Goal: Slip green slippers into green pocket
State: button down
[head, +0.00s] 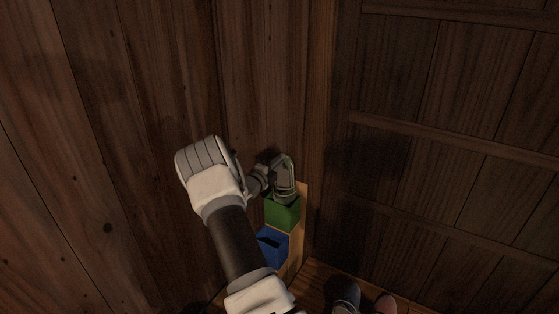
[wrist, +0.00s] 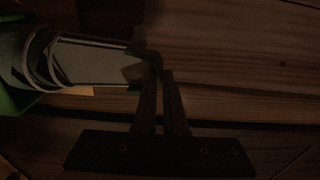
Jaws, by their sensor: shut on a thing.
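The green pocket (head: 283,213) hangs on a wooden board against the wall. A pair of slippers (head: 284,178) with pale grey sides and a little green at the top edge stands upright at its mouth. The lower end meets the pocket opening; how deep it sits I cannot tell. My gripper (head: 272,161) is shut on the upper end of the slippers. In the wrist view the slippers (wrist: 90,62) lie sideways from the fingertips (wrist: 150,62) toward the green pocket (wrist: 14,98) at the left edge. The fingertips are dark there.
A blue pocket (head: 272,248) is below the green one on the same board (head: 299,222). Dark grey slippers (head: 346,294) and pinkish slippers (head: 386,303) stand on the floor at the bottom. Wooden walls close in behind and to the right.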

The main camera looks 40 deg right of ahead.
jog(key=shift+f, duration=0.15)
jog(key=c, duration=0.9)
grip_release()
jog(key=shift+a, duration=0.15)
jog(key=p+v, duration=0.2)
jog(key=v, duration=1.5)
jog(key=shift+s+a, duration=0.1)
jog(key=shift+r, duration=0.25)
